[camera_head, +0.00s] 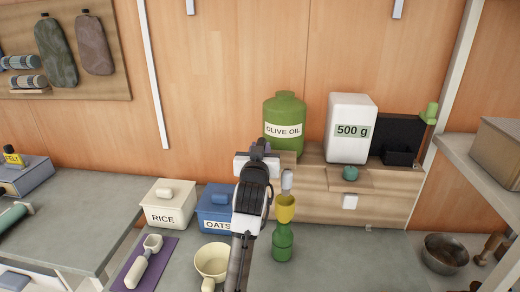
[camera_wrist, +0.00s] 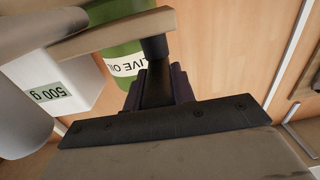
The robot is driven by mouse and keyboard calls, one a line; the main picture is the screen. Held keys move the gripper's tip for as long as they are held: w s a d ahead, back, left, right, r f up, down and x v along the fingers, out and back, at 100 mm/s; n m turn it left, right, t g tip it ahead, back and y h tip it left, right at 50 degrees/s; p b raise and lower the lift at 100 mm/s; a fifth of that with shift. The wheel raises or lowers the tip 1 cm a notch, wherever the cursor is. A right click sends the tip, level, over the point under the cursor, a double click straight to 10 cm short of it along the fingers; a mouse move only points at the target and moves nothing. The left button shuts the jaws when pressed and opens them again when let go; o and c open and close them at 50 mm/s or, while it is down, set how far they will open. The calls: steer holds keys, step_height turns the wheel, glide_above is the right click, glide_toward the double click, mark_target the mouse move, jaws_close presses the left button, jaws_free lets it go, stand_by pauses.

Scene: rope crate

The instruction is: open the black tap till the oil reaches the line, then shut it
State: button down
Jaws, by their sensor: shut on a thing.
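The green olive oil drum (camera_head: 284,115) stands on a wooden ledge; its lower front is partly hidden by my arm. My gripper (camera_head: 258,153) is at the drum's lower left and covers the tap in the head view. In the wrist view my gripper (camera_wrist: 157,88) is shut on the black tap (camera_wrist: 155,47), just in front of the drum's label. A green bottle (camera_head: 283,242) stands upright on the counter with a yellow funnel (camera_head: 286,207) in its neck. A pale grey piece (camera_head: 287,180) is just above the funnel. I cannot make out the line or the oil level.
A white 500 g container (camera_head: 350,128) stands right of the drum. The rice box (camera_head: 168,205), the oats box (camera_head: 214,206) and a cream pot (camera_head: 212,262) are left of my arm. A metal bowl (camera_head: 446,252) is at the right.

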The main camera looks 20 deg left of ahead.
steer(key=c, duration=1.2)
jaws_free()
steer(key=shift+o, duration=0.2)
steer(key=b+v, duration=0.4)
steer(key=v, duration=1)
steer(key=shift+w, duration=0.1)
